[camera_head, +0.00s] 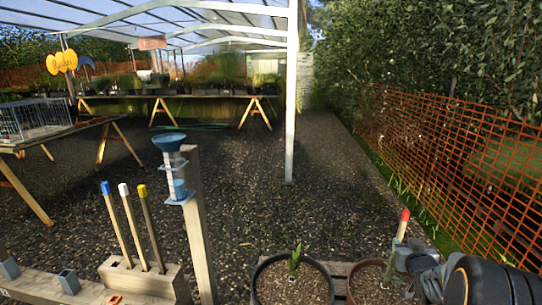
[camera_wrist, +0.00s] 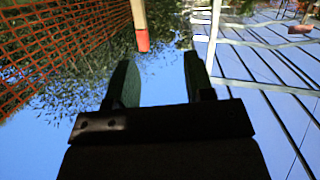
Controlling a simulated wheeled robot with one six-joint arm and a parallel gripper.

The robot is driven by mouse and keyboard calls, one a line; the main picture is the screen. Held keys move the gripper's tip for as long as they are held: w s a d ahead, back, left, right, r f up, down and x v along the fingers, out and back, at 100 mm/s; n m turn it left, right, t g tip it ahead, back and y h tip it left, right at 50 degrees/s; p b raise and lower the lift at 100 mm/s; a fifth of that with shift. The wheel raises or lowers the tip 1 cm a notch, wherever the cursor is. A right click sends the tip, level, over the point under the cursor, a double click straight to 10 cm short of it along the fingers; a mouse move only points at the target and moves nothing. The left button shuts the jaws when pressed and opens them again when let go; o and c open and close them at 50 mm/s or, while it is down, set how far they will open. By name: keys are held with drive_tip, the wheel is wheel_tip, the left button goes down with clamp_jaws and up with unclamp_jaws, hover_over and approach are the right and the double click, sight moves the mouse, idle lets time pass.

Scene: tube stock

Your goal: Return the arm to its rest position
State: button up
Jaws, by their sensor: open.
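My gripper (camera_head: 404,256) is at the lower right of the head view, with my arm running off to the right edge. It is close beside a wooden stake with a red tip (camera_head: 404,217) that stands in the right pot (camera_head: 360,272). In the wrist view my gripper (camera_wrist: 157,66) shows two dark fingers apart with nothing between them. The red-tipped stake also shows in the wrist view (camera_wrist: 142,38), beyond the fingertips. That view is upside down, with sky below.
A left pot (camera_head: 262,267) holds a green shoot. A wooden block (camera_head: 165,280) holds blue-, white- and yellow-tipped stakes. A post (camera_head: 200,235) carries a blue funnel (camera_head: 169,142). Orange mesh fencing (camera_head: 450,140) lines the right. Gravel behind the pots is clear.

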drive_tip(key=s+a+r+g+p, duration=0.2)
drive_tip(key=a+r+p, duration=0.4)
drive_tip(key=r, duration=0.5)
drive_tip(key=s+a+r+n+g+y+p, duration=0.2)
drive_tip(key=s+a+r+g+p, duration=0.6)
drive_tip(key=s+a+r+p, duration=1)
drive_tip(key=shift+s+r+g+y+p, duration=0.2)
drive_tip(key=shift+s+g+y+p, duration=0.15)
drive_tip(key=shift+y+p, duration=0.65)
drive_tip(key=shift+s+a, duration=0.15)
drive_tip(key=shift+a, duration=0.05)
drive_tip(key=shift+c, duration=0.5)
drive_tip(key=shift+f, duration=0.1)
